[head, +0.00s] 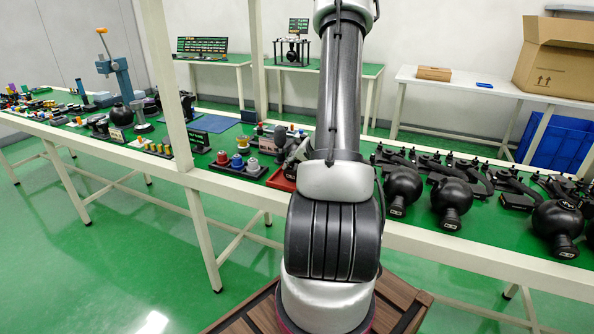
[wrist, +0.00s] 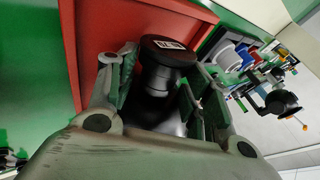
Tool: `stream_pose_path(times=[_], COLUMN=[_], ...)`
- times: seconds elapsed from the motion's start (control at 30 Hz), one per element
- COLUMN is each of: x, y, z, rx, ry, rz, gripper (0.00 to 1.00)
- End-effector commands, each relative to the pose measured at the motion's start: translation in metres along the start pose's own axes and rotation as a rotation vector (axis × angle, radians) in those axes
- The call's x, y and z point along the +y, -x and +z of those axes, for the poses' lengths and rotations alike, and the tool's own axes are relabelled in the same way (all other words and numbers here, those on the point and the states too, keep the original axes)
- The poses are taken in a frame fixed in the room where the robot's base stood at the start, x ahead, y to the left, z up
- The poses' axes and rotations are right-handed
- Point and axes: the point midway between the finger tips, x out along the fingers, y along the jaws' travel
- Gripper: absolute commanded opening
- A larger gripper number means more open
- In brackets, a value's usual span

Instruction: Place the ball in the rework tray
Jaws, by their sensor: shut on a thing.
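My gripper (wrist: 163,85) is shut on the black ball (wrist: 160,112) in the wrist view, with a finger on each side of it. The ball has a narrower neck and a round dark end cap with a white label, facing away from the palm. The red tray (wrist: 88,30) lies behind the ball in the wrist view. I cannot tell whether the ball touches its floor. In the head view the red tray (head: 282,181) shows only as a strip on the green table, largely hidden by my arm.
A dark tray with red, blue and white pieces (head: 238,166) stands left of the red tray. Several black gimbal cameras (head: 452,197) crowd the table to the right. A cream upright post (head: 172,90) rises at the table's front edge, left of my arm.

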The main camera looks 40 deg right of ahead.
Motion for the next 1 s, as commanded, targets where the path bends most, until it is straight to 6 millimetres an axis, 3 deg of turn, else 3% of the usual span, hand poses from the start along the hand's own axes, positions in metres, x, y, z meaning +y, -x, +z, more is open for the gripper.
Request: stream_pose_path(times=[0.43,0.47,0.57,1.0], x=[0.0051,0.0053,0.0052,0.0037], y=[-0.0080,-0.0081,-0.0079,0.0007], z=[0.0025,0.0028,0.0027,0.0015], rx=[0.002,0.002,0.002,0.003], ry=[0.000,0.000,0.000,0.000], rz=[-0.001,0.000,0.000,0.000], gripper=[0.11,0.54,0.72,0.72])
